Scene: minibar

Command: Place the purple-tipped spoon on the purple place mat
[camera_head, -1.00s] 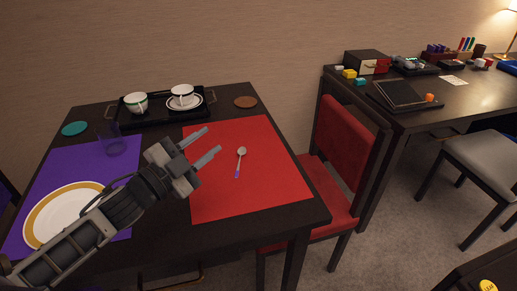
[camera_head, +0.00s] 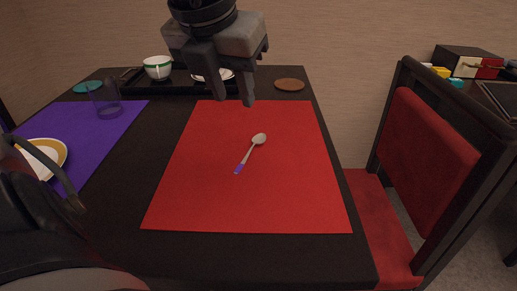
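The spoon (camera_head: 251,152) has a silver bowl and a purple handle tip. It lies flat on the red place mat (camera_head: 200,203), with its purple end toward the front. The purple place mat (camera_head: 103,137) lies on the left of the table. My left gripper (camera_head: 234,103) comes down from the top of the view, pointing down. Its two fingers are apart with nothing between them. It shows above the spoon in the picture, near the red mat's far edge, and is apart from the spoon. My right gripper is not in view.
A black tray (camera_head: 130,88) with a cup (camera_head: 158,68) stands at the back. A brown coaster (camera_head: 289,85) is behind the red mat. A red chair (camera_head: 425,155) stands at the right.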

